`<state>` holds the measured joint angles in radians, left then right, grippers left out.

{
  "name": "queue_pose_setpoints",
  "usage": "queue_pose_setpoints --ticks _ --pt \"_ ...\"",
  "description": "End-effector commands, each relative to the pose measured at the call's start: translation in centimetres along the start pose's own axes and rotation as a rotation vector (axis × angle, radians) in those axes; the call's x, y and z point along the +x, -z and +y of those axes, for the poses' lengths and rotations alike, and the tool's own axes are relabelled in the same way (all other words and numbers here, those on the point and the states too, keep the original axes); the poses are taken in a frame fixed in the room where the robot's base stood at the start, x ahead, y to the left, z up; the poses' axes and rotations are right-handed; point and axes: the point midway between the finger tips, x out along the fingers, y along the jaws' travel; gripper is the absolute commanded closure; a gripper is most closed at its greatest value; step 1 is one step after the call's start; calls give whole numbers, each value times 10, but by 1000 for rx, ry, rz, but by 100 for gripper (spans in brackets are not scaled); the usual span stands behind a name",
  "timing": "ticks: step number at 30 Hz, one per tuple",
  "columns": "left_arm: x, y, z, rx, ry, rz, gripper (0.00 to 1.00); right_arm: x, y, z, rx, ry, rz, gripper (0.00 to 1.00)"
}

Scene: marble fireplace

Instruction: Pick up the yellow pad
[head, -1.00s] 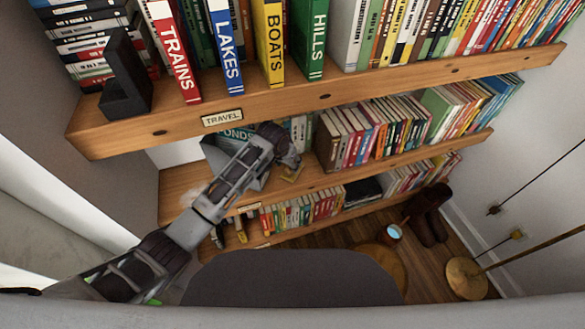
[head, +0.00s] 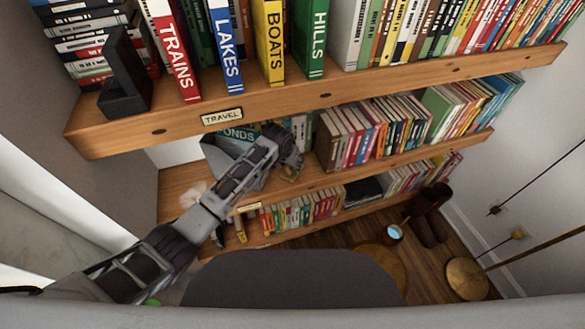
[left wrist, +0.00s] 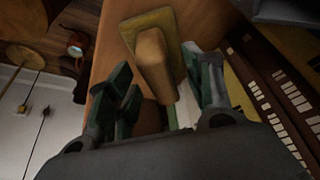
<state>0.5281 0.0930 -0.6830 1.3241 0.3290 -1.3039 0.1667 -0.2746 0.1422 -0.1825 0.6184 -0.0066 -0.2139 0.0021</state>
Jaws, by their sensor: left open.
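The yellow pad (left wrist: 155,62) is a flat yellowish plate with a raised block on it. In the left wrist view it lies on the wooden shelf, and the block reaches between my left gripper's fingers. My left gripper (left wrist: 167,68) is open, with one dark green finger on each side of the block. I cannot tell whether either finger touches it. In the head view my left gripper (head: 291,160) is at the middle shelf, and only a small part of the pad (head: 290,178) shows beside it. My right gripper is not in view.
The middle shelf (head: 180,184) holds a grey-blue "PONDS" book (head: 236,134) by my arm and a row of books (head: 370,135) to the right. The upper shelf (head: 300,97) overhangs it. Books also stand close to the gripper's right in the wrist view (left wrist: 270,90).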

Motion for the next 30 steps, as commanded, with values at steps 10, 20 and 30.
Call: queue_pose_setpoints --ticks 10,20,30 --pt "19 0 0 1 0 0 48 1 14 6 -1 -6 13 52" --pt "19 0 0 1 0 0 48 1 11 15 -5 -16 11 52" --pt "19 0 0 1 0 0 76 1 9 5 -1 -6 8 52"
